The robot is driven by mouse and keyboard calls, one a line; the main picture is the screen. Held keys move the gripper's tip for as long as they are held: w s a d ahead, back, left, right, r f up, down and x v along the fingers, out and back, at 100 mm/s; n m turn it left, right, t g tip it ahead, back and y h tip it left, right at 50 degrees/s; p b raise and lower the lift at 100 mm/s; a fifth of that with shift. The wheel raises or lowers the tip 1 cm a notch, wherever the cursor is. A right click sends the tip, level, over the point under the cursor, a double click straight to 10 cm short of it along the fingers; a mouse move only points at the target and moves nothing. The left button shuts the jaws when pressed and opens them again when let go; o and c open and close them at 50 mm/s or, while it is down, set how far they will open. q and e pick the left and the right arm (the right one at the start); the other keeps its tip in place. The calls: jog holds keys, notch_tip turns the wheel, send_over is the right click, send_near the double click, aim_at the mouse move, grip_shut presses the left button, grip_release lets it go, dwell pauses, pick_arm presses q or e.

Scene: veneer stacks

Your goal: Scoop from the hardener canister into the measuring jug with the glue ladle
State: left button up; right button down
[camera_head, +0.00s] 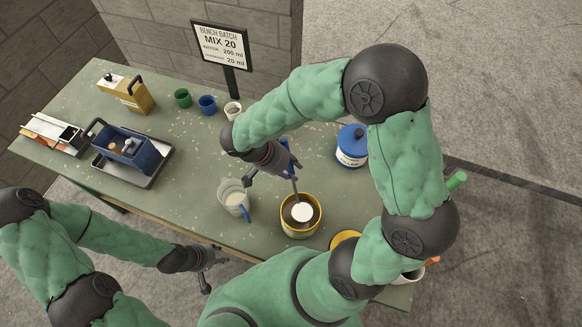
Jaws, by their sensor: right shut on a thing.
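The hardener canister (288,229), an open tin with a yellow rim, stands near the bench's front edge. My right gripper (271,168) is shut on the glue ladle (295,188), above and left of the canister. The ladle's thin shaft slants down into the canister mouth. A round white patch shows inside the mouth at the shaft's lower end; I cannot tell how deep the bowl sits. The measuring jug (236,202), pale with a blue handle, stands left of the canister, apart from it. My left gripper (213,270) is open and empty in front of the bench edge.
A blue-lidded filler tub (352,147) stands behind right. A yellow lid (345,238) lies right of the canister, partly hidden by my arm. Cups (207,104), a yellow can (130,95), a tray (149,180) with a blue box and a sign (221,45) stand left and back.

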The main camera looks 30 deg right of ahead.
jog(key=shift+b, duration=0.3)
jog(key=shift+s+r, duration=0.1)
jog(key=shift+s, duration=0.05)
jog(key=shift+s+a+r+t+b, duration=0.3)
jog(key=shift+s+t+b, duration=0.1)
jog(key=shift+s+b, duration=0.2)
dwell(0.9)
jog(key=shift+w+d+f+g, duration=0.1)
jog(key=shift+w+f+g, duration=0.25)
jog(key=shift+w, duration=0.25)
jog(key=shift+r, duration=0.25)
dwell(0.4)
jog(key=shift+w+d+r+p, duration=0.2)
jog(key=shift+d+r+p, duration=0.05)
jog(key=shift+r+p, duration=0.45)
jog(key=shift+a+r+p, duration=0.1)
jog(key=shift+r+p, duration=2.2)
jog(key=shift+r, duration=1.85)
jog(key=shift+s, duration=0.1)
